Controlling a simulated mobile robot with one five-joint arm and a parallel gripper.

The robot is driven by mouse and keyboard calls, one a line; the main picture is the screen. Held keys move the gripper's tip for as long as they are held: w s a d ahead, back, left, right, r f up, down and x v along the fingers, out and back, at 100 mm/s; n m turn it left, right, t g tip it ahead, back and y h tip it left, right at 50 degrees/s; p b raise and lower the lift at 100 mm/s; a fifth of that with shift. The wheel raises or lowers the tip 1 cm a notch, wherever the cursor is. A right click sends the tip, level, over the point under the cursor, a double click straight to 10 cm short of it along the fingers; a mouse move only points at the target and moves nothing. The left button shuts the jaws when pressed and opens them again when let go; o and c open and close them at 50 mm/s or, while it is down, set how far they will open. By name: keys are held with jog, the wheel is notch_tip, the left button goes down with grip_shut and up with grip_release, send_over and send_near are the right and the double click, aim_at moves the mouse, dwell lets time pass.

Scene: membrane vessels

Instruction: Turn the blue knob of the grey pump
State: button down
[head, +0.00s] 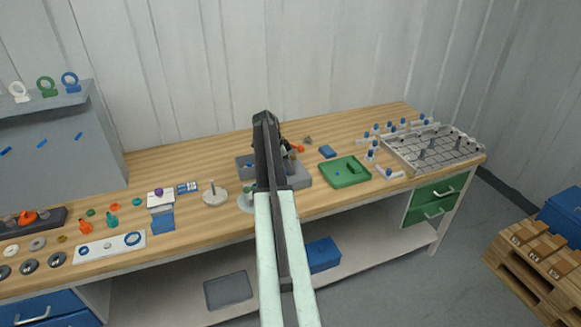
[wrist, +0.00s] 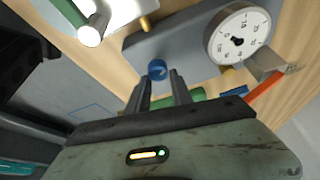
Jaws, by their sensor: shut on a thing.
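The blue knob (wrist: 157,69) sits on the grey pump (wrist: 185,42) in the wrist view. The fingers of my gripper (wrist: 159,78) stand on either side of the knob, shut on it. A round white dial gauge (wrist: 238,36) with a black pointer is on the pump to the right of the knob. In the head view, my arm hides the knob and most of my gripper. A grey block (head: 300,181), which appears to be the pump, shows beside my arm.
A green tray (head: 346,172) lies to the right of the pump. A metal rack (head: 432,150) stands at the bench's right end. A white disc with a post (head: 214,196) and several small parts are to the left. In the wrist view, a white cylinder (wrist: 92,31) is at upper left.

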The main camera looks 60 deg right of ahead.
jog(key=shift+w+a+f+n, duration=0.1)
jog(key=shift+w+a+n, duration=0.2)
jog(key=shift+a, duration=0.1)
jog(key=shift+a+n+t, duration=0.1)
jog(key=shift+n+t, duration=0.3)
jog(key=shift+n, duration=0.3)
jog(key=n, duration=0.2)
jog(key=n+t, duration=0.1)
jog(key=n, duration=0.1)
jog(key=n+t+h, duration=0.1)
jog(key=n, duration=0.1)
jog(key=shift+s+a, duration=0.1)
jog(key=shift+s, duration=0.15)
jog(key=n+t, duration=0.2)
jog(key=n, duration=0.3)
jog(key=shift+s+f, duration=0.1)
jog(key=shift+s, duration=0.05)
jog(key=n, duration=0.1)
jog(key=n+t, duration=0.1)
jog(key=n, duration=0.2)
jog(key=shift+d+n+y, duration=0.25)
jog(key=shift+n+y, duration=0.05)
jog(key=shift+y, duration=0.1)
jog(key=shift+t, duration=0.4)
jog(key=c, duration=1.1)
grip_release()
